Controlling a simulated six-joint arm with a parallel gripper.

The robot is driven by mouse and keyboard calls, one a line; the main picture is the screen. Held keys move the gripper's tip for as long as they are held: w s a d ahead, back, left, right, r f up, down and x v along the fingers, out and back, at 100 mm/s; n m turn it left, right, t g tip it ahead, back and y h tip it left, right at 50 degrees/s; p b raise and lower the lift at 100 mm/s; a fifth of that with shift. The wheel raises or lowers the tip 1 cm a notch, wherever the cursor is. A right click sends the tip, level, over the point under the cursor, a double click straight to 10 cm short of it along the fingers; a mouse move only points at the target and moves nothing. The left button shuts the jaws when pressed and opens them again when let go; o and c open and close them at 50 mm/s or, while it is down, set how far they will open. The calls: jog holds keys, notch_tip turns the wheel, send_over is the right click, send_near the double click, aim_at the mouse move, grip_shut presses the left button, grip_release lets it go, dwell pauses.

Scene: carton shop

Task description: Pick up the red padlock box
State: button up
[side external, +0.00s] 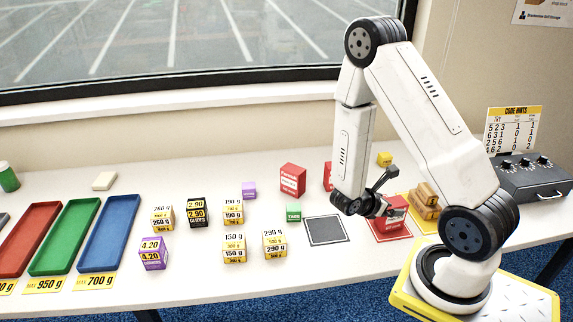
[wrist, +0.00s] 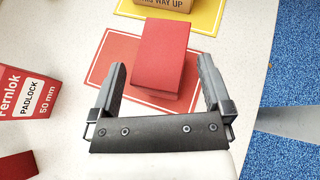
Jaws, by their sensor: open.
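In the wrist view a plain-topped red box (wrist: 165,52) lies on a red mat (wrist: 112,62) with a white border line. My gripper (wrist: 161,70) is open, with one finger on each side of the box's near part; I cannot tell whether they touch it. In the side external view this red box (side external: 396,211) shows white print, close beside my gripper (side external: 378,206). A second red box (wrist: 20,95), printed "Fernlok PADLOCK 50 mm", stands left of the mat. In the side external view another red box (side external: 293,180) stands upright further left; my arm partly hides one more (side external: 328,176).
A brown carton (side external: 426,205) sits on a yellow mat to the right.

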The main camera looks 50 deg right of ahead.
jog(key=shift+s+d+f, duration=0.25)
jog(key=shift+d+f, duration=0.05)
jog(key=shift+d, duration=0.3)
jog(key=shift+c, duration=0.2)
grip_shut()
